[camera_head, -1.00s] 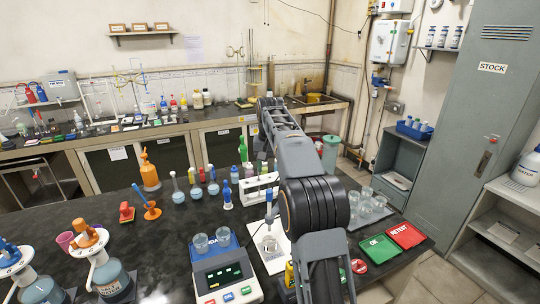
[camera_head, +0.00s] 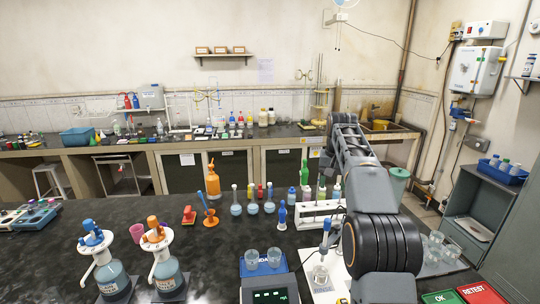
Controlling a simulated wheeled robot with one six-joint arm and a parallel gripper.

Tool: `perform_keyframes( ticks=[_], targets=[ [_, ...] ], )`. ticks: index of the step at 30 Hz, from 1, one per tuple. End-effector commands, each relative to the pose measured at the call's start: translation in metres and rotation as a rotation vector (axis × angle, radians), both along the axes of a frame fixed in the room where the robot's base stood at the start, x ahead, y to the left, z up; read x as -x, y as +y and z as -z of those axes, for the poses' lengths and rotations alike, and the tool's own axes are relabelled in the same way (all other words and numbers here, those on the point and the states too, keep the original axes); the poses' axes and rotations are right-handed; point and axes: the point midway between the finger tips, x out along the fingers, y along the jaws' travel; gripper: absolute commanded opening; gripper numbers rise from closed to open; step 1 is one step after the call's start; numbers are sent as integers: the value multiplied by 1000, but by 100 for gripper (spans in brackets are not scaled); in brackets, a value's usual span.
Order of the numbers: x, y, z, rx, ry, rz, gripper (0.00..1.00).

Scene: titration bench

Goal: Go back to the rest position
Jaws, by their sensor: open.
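My arm (camera_head: 362,185) rises from the lower right of the head view and reaches out over the dark bench (camera_head: 60,265). Its far joint (camera_head: 342,120) stands highest, in front of the back counter. My gripper does not show; the arm's own links hide whatever lies beyond that joint. No held object can be seen. A white tube rack (camera_head: 318,208) stands just left of the arm. A small beaker (camera_head: 320,274) sits on a white plate beside the arm's base.
Flasks, an orange bottle (camera_head: 213,180) and two dispenser bottles (camera_head: 168,274) stand left of the arm. Glasses on a tray (camera_head: 445,268) and a red RETEST pad (camera_head: 480,292) lie to its right. The bench is bare at the far left front.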

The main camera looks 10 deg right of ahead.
Motion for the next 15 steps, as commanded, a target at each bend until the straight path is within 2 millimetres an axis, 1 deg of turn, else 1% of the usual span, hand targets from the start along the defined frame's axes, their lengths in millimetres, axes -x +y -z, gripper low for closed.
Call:
perform_keyframes(
  ticks=[1, 3, 5, 7, 8, 11, 14, 15],
  targets=[
    [-5, -1, 7, 5, -19, -10, 52],
    [-9, -2, 34, 3, -8, -28, 52],
    [-5, -1, 49, 6, -10, -44, 52],
    [7, 6, 61, 11, -25, -71, 52],
    [14, 10, 65, 14, -34, -84, 52],
    [45, 26, 75, 25, -70, -129, 52],
    [83, 43, 84, 36, -108, -176, 52],
    [100, 51, 88, 41, -126, -195, 52]
  ],
)
